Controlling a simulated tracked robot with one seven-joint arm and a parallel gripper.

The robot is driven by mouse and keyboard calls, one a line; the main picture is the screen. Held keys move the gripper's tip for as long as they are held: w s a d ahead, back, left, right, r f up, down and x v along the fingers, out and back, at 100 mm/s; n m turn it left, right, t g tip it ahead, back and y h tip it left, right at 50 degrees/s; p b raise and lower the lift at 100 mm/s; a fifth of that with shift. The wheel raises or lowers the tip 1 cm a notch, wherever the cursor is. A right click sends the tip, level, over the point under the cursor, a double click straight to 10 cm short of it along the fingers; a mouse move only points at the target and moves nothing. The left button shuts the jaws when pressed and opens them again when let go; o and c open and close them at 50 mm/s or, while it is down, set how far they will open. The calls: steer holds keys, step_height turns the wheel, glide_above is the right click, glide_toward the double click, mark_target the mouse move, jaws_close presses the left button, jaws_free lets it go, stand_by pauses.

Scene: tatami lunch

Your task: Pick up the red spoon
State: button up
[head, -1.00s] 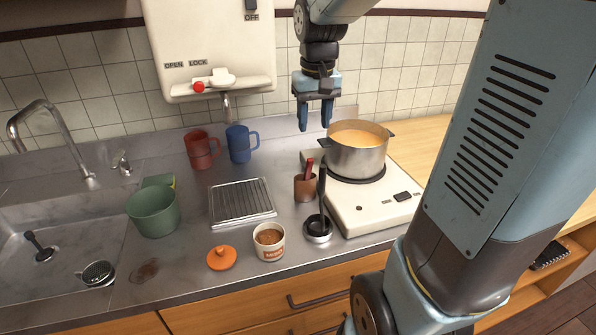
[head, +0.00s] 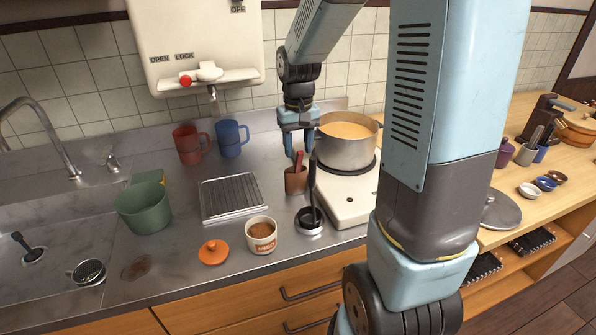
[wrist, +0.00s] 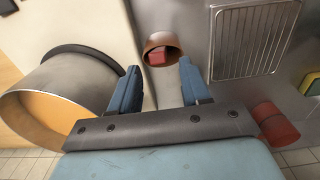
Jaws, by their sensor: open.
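The red spoon (head: 299,160) stands in a brown cup (head: 296,181) on the steel counter, left of the stove. Only its red upper part shows above the rim in the head view. In the wrist view the red end of the spoon (wrist: 159,57) shows inside the round mouth of the brown cup (wrist: 161,40), ahead of my fingers and roughly between them. My gripper (head: 298,153) is open and empty, its fingers pointing down just above and behind the spoon. The gripper's blue fingers also show apart in the wrist view (wrist: 157,88).
A pot of orange soup (head: 347,142) stands on the stove close right of my gripper. A black ladle (head: 312,184) stands in a holder in front. A drain grate (head: 233,197), a red mug (head: 187,145) and a blue mug (head: 229,138) are to the left.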

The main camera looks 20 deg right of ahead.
mark_target(298, 163)
steer(key=shift+s+a+f, duration=0.1)
steer(key=shift+f, duration=1.3)
steer(key=shift+s+f, duration=0.1)
steer(key=shift+f, duration=1.25)
steer(key=shift+c, duration=0.2)
jaws_close()
